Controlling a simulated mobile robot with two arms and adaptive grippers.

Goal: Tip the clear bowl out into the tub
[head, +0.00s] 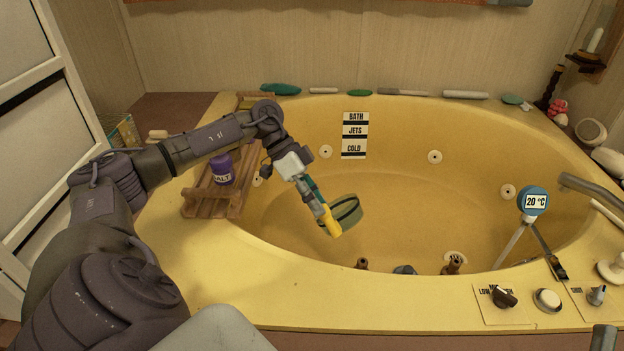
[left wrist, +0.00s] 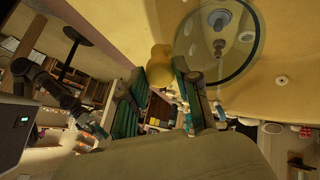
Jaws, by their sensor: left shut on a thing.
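The clear bowl (head: 347,211) is over the inside of the yellow tub (head: 400,110), tilted up on its side. My left gripper (head: 327,213) is shut on its rim, at the bowl's left side. The bowl also shows in the left wrist view (left wrist: 243,68), as a round glass rim beside the fingers. A yellow piece (head: 334,229) shows at the fingertips; I cannot tell what it is. No contents can be made out in the bowl and none are seen falling. My right gripper (left wrist: 98,130) seems to show small in the left wrist view; its jaws are unclear.
A wooden rack (head: 205,206) with a purple salt jar (head: 222,170) stands on the tub's left rim, beside my left arm. A blue thermometer (head: 533,201) reading 20 °C, a tap (head: 590,188) and knobs (head: 504,297) are at the right.

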